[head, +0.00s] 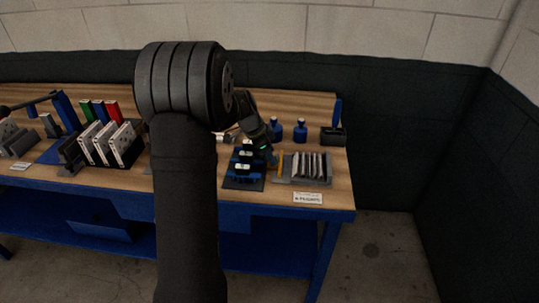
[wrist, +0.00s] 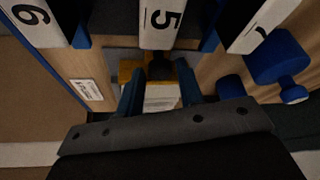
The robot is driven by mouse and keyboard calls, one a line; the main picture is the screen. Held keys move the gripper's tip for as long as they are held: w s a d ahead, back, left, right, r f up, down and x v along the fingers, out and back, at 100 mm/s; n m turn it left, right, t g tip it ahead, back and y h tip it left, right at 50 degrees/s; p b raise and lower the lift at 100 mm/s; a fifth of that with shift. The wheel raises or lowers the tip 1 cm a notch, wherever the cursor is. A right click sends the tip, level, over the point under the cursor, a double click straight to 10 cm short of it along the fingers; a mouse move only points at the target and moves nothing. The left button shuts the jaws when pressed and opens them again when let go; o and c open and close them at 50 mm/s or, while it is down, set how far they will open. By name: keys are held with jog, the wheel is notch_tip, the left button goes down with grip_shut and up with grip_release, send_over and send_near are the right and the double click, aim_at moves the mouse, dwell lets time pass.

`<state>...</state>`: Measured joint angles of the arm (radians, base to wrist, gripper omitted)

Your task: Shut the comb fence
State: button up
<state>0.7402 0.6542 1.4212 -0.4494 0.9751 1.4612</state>
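The comb (head: 310,168) is a grey holder with several upright thin plates at the right of the bench in the head view. A yellow-orange bar (head: 280,163), which looks like the fence, stands at its left end, apart from the plates. In the wrist view the orange part (wrist: 130,70) lies just beyond my fingertips, with a dark upright piece at its middle. My gripper (wrist: 158,82) is open, its two fingers spread either side of that dark piece; I cannot tell if they touch it. Pale plates (wrist: 160,97) show between the fingers. In the head view my gripper (head: 264,150) is partly hidden.
A dark rack with blue parts and white number tags (head: 243,168) stands close left of the comb. Blue bottles (head: 300,131) and a dark box (head: 333,136) stand behind. White boxes (head: 105,143) fill a rack at left. A label (head: 308,198) is on the front edge.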

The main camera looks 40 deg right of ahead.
aim_at(281, 160)
grip_shut()
jog(key=shift+s+d, duration=1.25)
jog(key=shift+d, duration=0.05)
grip_release()
jog(key=v, duration=1.7)
jog(key=shift+a, duration=0.25)
jog(key=shift+w, duration=0.15)
